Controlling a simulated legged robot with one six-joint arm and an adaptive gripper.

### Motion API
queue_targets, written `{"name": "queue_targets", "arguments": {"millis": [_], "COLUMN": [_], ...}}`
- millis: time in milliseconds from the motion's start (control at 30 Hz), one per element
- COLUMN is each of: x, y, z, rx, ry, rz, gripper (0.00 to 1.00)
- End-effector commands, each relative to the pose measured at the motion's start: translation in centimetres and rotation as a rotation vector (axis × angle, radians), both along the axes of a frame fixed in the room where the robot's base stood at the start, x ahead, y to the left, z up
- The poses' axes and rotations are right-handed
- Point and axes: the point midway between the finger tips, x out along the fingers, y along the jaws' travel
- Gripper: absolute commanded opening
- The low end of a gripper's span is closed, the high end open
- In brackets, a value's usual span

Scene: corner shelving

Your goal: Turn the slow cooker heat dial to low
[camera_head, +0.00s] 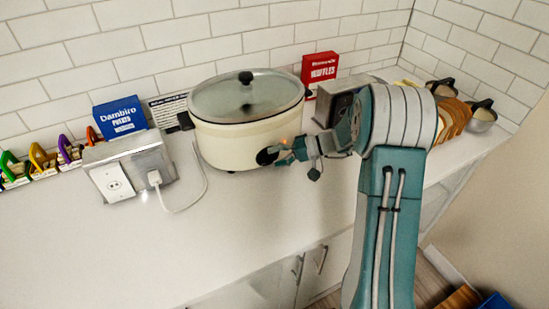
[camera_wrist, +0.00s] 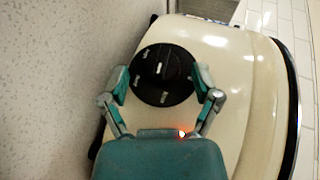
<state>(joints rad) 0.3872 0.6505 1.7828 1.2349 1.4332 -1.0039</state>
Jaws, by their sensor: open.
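The slow cooker (camera_head: 240,143) is cream with a glass lid and stands on the counter against the tiled wall. Its black round heat dial (camera_wrist: 162,75) shows in the wrist view, with a white pointer mark and small light labels too blurred to read. My gripper (camera_wrist: 160,84) is open, with one finger on each side of the dial. I cannot tell whether the fingers touch it. In the head view my gripper (camera_head: 275,152) is at the cooker's front right side, where the dial is mostly hidden behind the fingers.
A metal outlet box (camera_head: 128,160) with a plugged-in white cord (camera_head: 190,205) sits left of the cooker. A blue box (camera_head: 120,118) and a red box (camera_head: 320,69) stand near the wall. A metal appliance (camera_head: 335,96) is close behind my arm. The front left counter (camera_head: 110,245) is clear.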

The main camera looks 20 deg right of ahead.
Motion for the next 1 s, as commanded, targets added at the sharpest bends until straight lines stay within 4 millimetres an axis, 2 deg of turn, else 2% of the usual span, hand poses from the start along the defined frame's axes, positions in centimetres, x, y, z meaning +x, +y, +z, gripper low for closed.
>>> {"name": "queue_targets", "arguments": {"millis": [300, 500, 700, 1000], "x": [-1.2, -1.9, -2.2, -2.2], "y": [-6.1, -9.3, -10.6, -10.7], "z": [1.9, 2.9, 3.3, 3.3], "rx": [-0.001, 0.0, 0.001, 0.001], "ry": [-0.002, 0.0, 0.002, 0.003], "rz": [-0.005, -0.003, -0.002, -0.002], "gripper": [0.8, 0.8, 0.8, 0.82]}}
